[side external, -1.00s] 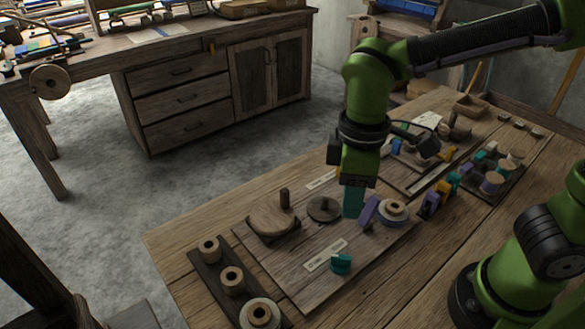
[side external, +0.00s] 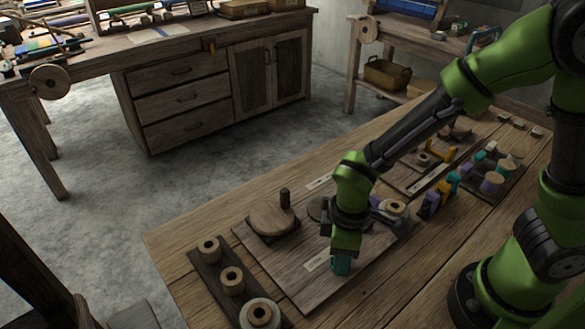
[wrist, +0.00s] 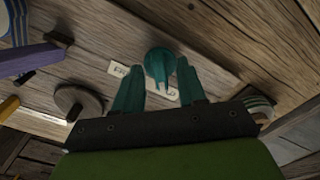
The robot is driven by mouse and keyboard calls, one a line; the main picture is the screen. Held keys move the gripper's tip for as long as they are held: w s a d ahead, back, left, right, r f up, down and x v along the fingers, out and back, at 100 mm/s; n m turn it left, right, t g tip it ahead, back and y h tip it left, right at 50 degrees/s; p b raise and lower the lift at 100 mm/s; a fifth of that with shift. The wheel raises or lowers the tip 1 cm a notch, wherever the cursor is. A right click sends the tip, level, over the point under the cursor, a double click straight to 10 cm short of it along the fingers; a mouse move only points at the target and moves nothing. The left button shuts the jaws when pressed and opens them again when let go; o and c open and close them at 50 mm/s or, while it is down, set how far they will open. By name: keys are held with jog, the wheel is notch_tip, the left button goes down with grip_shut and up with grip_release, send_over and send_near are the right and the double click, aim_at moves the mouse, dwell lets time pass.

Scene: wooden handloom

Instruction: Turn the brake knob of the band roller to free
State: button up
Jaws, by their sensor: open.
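The brake knob (wrist: 158,62) is a teal round knob with a raised ridge that points down the picture in the wrist view. A pale label strip (wrist: 118,70) lies on the board beside it, its lettering partly covered. My gripper (wrist: 160,72) is open, with one teal finger to each side of the knob's lower part in the picture. Whether the fingers touch it I cannot tell. In the side view my gripper (side external: 342,262) points down at the knob's place, and the teal fingers and knob blend together there. Which roller is the band roller is unclear.
On the board (side external: 290,270) stand a wooden disc with a peg (side external: 270,219) and a smaller disc with a lever (wrist: 78,102). A purple bar (wrist: 30,60) lies near. A rack (side external: 215,280) of wooden spools stands left.

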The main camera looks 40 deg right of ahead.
grip_shut()
dwell(0.5)
jog(key=m, duration=0.3)
jog(key=shift+m, duration=0.4)
jog(key=m, duration=0.4)
jog(key=shift+m, duration=0.3)
jog(key=m, duration=0.3)
jog(key=shift+m, duration=2.2)
